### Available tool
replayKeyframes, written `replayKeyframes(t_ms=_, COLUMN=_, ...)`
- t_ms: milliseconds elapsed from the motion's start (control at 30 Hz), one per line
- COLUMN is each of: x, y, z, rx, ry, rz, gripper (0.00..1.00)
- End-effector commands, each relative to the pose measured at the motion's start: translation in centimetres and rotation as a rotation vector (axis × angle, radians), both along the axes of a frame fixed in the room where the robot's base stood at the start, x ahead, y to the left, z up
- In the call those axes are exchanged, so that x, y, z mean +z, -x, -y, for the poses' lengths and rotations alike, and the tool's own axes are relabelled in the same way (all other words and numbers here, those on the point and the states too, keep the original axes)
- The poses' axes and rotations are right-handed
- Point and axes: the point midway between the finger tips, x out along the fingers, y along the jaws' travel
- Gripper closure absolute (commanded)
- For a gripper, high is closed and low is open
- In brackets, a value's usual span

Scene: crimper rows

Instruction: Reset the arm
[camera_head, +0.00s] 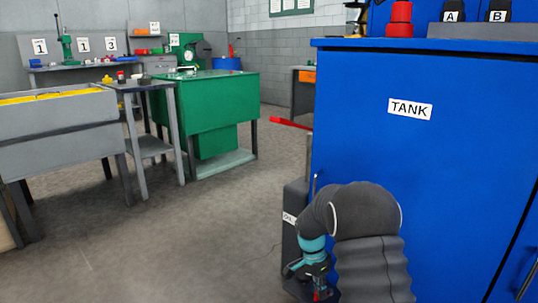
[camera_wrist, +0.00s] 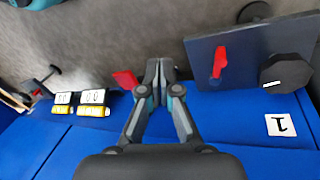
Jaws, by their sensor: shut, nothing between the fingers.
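My arm, dark grey with a teal wrist section, bends downward in the front of the head view, before a blue cabinet (camera_head: 425,170) labelled TANK. The end of the arm hangs low beside the cabinet's left edge, and my gripper's fingers cannot be made out clearly there. In the wrist view my gripper (camera_wrist: 159,72) points away from the camera with its fingertips together and nothing held between them. A red piece (camera_wrist: 124,79) shows just left of the fingertips; whether it touches them I cannot tell.
The wrist view shows blue surfaces, a dark plate (camera_wrist: 240,55) with a red handle at right, and small yellow-and-black blocks (camera_wrist: 93,103) at left. In the head view a dark case (camera_head: 294,205) stands beside the cabinet.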

Motion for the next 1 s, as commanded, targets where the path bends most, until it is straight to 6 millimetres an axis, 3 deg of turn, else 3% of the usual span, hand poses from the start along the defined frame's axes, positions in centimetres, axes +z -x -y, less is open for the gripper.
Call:
replayKeyframes(t_ms=200, x=6.2, y=4.8, z=-0.4, rx=0.403, ry=-0.142, rz=-0.025, gripper=1.00)
replayKeyframes(t_ms=500, x=14.7, y=11.6, z=-0.7, rx=0.821, ry=-0.240, rz=0.032, gripper=1.00)
replayKeyframes(t_ms=800, x=21.5, y=18.5, z=-0.9, rx=1.087, ry=-0.244, rz=0.134, gripper=1.00)
replayKeyframes(t_ms=1000, x=25.2, y=23.0, z=-0.8, rx=1.176, ry=-0.211, rz=0.221, gripper=1.00)
